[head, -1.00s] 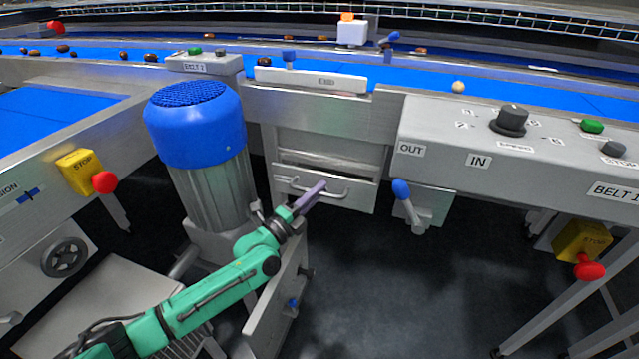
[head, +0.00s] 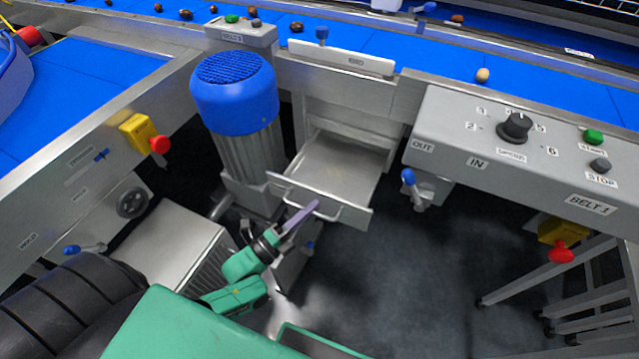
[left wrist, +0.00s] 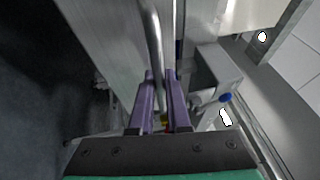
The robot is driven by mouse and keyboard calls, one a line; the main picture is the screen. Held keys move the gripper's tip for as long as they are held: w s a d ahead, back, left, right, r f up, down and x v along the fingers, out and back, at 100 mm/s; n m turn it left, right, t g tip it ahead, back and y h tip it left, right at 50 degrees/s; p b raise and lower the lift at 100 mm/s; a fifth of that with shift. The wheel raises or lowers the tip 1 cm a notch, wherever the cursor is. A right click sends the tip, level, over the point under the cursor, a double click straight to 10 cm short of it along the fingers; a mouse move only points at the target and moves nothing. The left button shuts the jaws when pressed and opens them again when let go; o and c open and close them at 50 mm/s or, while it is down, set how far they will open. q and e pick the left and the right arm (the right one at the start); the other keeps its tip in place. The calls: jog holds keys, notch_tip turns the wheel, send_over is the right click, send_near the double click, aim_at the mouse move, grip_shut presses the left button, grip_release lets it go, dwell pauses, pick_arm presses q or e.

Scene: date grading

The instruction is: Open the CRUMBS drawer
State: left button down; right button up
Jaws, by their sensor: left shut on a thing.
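The drawer (head: 338,166) under the blue belt is pulled out toward me, and its bare metal floor shows. Its front panel (head: 354,213) has a bar handle (head: 325,215). No label can be read on it. My left gripper (head: 306,212) is shut on the handle. In the left wrist view its purple fingers (left wrist: 161,100) close around the handle bar (left wrist: 154,40), and the drawer front (left wrist: 105,35) is beside them. My right gripper is not in view.
A blue-capped motor (head: 235,95) stands left of the drawer. A grey control box (head: 530,150) and a blue-tipped lever (head: 408,177) are on the right. A grey box (head: 170,240) stands at lower left. The dark floor before the drawer is clear.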

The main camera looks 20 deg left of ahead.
pick_arm(q)
jog(key=shift+s+a+f+p, duration=0.1)
jog(key=shift+s+p, duration=0.25)
jog(key=shift+s, duration=1.2)
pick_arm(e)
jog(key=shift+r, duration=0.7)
pick_arm(q)
jog(key=c, duration=0.9)
grip_release()
jog(key=b+v, duration=0.1)
jog(key=v, duration=1.3)
jog(key=shift+s+a, duration=0.15)
jog(key=shift+s, duration=0.15)
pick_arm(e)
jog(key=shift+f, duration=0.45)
pick_arm(q)
jog(key=shift+w, duration=0.1)
